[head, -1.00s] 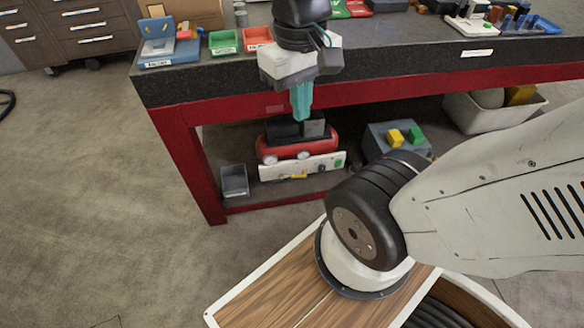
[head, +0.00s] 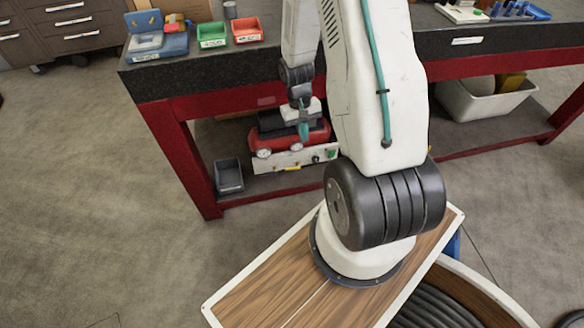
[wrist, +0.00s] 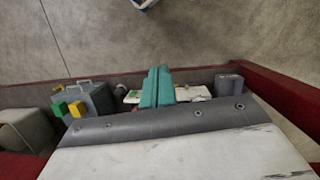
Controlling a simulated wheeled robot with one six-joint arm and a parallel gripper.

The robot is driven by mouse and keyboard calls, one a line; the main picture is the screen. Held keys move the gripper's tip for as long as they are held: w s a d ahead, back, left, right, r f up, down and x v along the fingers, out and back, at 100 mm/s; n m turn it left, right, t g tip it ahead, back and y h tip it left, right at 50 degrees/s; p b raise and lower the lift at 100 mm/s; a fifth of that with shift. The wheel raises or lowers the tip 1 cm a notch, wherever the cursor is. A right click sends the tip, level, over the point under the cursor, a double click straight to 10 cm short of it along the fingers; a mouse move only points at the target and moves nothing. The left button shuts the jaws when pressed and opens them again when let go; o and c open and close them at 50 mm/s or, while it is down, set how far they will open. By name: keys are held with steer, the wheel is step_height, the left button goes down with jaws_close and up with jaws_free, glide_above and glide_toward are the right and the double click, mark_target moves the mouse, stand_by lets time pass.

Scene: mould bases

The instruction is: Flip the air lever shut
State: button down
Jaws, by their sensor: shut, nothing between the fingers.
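A red compressor tank (head: 262,140) with a black top stands on the lower shelf under the bench. A white panel (head: 285,160) runs along its front, with a small yellow part (head: 292,168) at its lower edge that may be the air lever. I cannot tell which way it is turned. My gripper (head: 303,137) is shut and empty, its teal fingers pointing down in front of the tank, above the panel in the picture. In the wrist view the shut fingers (wrist: 157,88) cover the middle of the white panel (wrist: 131,97), so the lever is not clear there.
The red bench frame (head: 185,150) and its dark top (head: 190,80) are above and around the shelf. A grey bin (head: 229,176) stands left of the tank. In the wrist view a grey case (wrist: 95,97) with yellow and green blocks stands beside it. Floor in front is open.

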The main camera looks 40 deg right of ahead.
steer(key=s+d+f+m+t+h, duration=0.1)
steer(key=d+f+t, duration=0.15)
steer(key=f, duration=1.35)
steer(key=s+d+f+m+t, duration=0.1)
steer(key=d+f+t, duration=0.15)
steer(key=f, duration=1.45)
steer(key=w+d+r+t+h, duration=0.2)
steer(key=w+d+t, duration=0.1)
steer(key=w+t, duration=0.55)
steer(key=w+d+f+g, duration=0.1)
steer(key=w+f, duration=0.7)
steer(key=f, duration=0.2)
steer(key=shift+w+f+g, duration=0.3)
steer(key=shift+g, duration=0.05)
steer(key=shift+d, duration=0.25)
